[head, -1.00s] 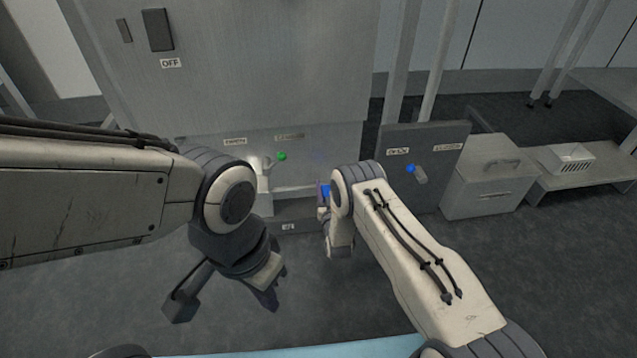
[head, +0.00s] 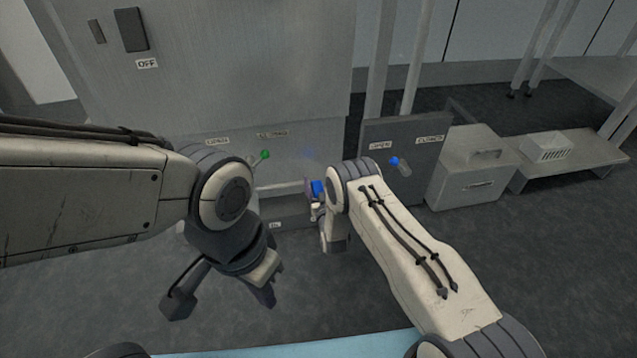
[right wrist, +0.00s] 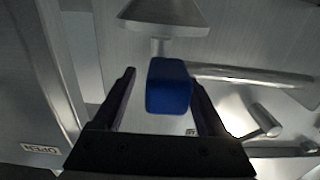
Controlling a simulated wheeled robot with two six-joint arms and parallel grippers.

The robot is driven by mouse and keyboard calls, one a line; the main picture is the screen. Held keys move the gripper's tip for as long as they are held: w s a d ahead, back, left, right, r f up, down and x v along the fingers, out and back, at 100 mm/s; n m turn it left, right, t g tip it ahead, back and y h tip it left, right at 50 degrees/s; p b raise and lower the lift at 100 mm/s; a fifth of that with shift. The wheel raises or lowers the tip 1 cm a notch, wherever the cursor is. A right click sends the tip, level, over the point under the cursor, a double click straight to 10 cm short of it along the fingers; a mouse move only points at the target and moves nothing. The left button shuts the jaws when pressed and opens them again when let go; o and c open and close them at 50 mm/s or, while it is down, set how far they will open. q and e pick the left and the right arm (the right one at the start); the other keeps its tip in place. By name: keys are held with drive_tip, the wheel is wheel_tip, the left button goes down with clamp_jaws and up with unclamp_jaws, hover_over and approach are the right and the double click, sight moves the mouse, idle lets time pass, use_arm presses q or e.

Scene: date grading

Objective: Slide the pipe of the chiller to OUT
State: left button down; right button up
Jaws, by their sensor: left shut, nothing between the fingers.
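The chiller (head: 225,65) is the big grey metal cabinet with a dark switch marked OFF. A pale horizontal pipe (head: 282,188) runs along its lower front and also shows in the right wrist view (right wrist: 255,76). A blue grip (head: 318,189) is at its right part; in the right wrist view the blue grip (right wrist: 168,86) stands between my right gripper's fingers (right wrist: 163,95), which are open with a gap at the left. In the head view my right gripper is mostly hidden by its arm. My left gripper (head: 268,290) is shut and empty, low over the floor.
A green-tipped lever (head: 264,154) is close above the pipe. A dark panel (head: 375,180) with a blue-tipped lever (head: 394,161) stands to the right, then a grey box (head: 470,185) and a low shelf (head: 535,172). A small label (head: 275,225) below is unreadable. The floor in front is clear.

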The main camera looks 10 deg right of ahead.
drive_tip(key=s+p, duration=0.6)
drive_tip(key=s, duration=0.4)
drive_tip(key=shift+s+d, duration=0.25)
drive_tip(key=shift+d, duration=0.2)
